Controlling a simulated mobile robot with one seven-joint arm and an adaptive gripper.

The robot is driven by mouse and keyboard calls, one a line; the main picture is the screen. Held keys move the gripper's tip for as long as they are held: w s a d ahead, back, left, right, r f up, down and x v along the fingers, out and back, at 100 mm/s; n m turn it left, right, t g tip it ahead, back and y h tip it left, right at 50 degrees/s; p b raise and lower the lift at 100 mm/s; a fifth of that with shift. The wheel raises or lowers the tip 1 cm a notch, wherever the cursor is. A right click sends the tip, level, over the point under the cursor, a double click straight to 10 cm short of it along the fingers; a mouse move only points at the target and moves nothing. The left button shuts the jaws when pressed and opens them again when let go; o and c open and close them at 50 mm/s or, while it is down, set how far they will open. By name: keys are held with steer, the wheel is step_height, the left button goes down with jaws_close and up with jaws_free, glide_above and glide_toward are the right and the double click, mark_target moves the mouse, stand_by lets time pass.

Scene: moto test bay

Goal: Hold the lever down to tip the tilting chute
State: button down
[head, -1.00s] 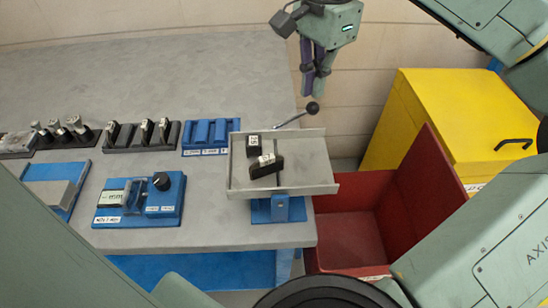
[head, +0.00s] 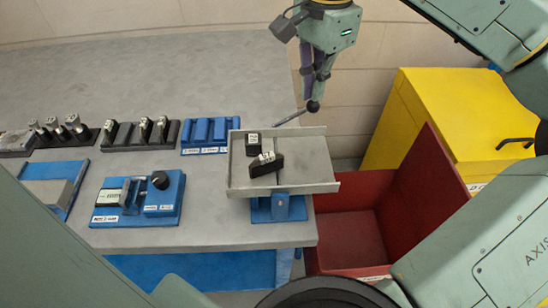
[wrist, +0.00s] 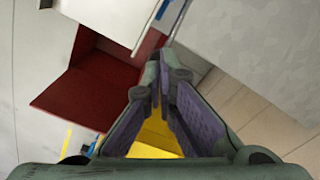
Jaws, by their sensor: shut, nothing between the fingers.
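The tilting chute (head: 310,165) is a grey tray on a blue bracket (head: 280,208) at the table's right front corner. Two dark labelled blocks, one at the back (head: 253,144) and one nearer the front (head: 266,165), lie in it. Its lever (head: 290,117) is a thin rod rising to the right from behind the tray, ending in a black ball (head: 313,106). My gripper (head: 312,97) is shut and empty, pointing down, its tips at the ball; whether they touch it is unclear. In the wrist view the shut fingertips (wrist: 160,82) lie below the tray's edge.
A red open bin (head: 350,235) stands below the chute's right end. A yellow cabinet (head: 440,125) is behind it. Blue and black holders, such as the blue rack (head: 210,135) and the blue gauge fixture (head: 160,208), stand left on the grey table (head: 190,75).

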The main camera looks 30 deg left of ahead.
steer(key=shift+f, duration=0.15)
steer(key=shift+f+b, duration=0.35)
steer(key=shift+f, duration=0.1)
stand_by(0.4)
